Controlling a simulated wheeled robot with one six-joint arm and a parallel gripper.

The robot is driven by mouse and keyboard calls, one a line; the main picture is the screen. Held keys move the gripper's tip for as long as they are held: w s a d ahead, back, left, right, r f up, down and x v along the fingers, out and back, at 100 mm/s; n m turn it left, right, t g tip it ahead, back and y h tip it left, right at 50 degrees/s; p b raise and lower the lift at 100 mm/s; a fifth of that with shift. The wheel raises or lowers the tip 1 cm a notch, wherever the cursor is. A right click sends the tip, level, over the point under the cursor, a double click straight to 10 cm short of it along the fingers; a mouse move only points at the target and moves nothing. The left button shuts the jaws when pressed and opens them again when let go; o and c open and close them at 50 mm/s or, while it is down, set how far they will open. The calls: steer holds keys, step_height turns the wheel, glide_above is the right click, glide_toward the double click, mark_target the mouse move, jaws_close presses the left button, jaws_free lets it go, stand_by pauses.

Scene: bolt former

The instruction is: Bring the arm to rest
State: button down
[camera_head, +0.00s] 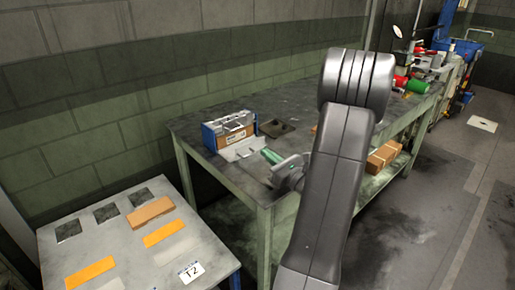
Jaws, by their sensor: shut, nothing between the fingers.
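A blue and white box (229,130) and a dark flat tray (277,128) are on the bench. A lower table (130,238) at left holds orange and brown blocks and a "T2" label (191,272). Brown boxes (383,157) sit on the bench's lower shelf.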

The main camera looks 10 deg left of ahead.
steer(key=shift+s+d+f, duration=0.2)
steer(key=shift+s+d, duration=0.2)
steer(key=shift+d, duration=0.15)
steer(key=shift+a, duration=0.1)
steer(key=p+x, duration=0.1)
steer(key=x, duration=1.2)
steer(key=shift+w+a+p, duration=0.15)
steer(key=shift+w+p, duration=0.1)
steer(key=shift+p, duration=0.1)
steer(key=shift+s+r, duration=0.1)
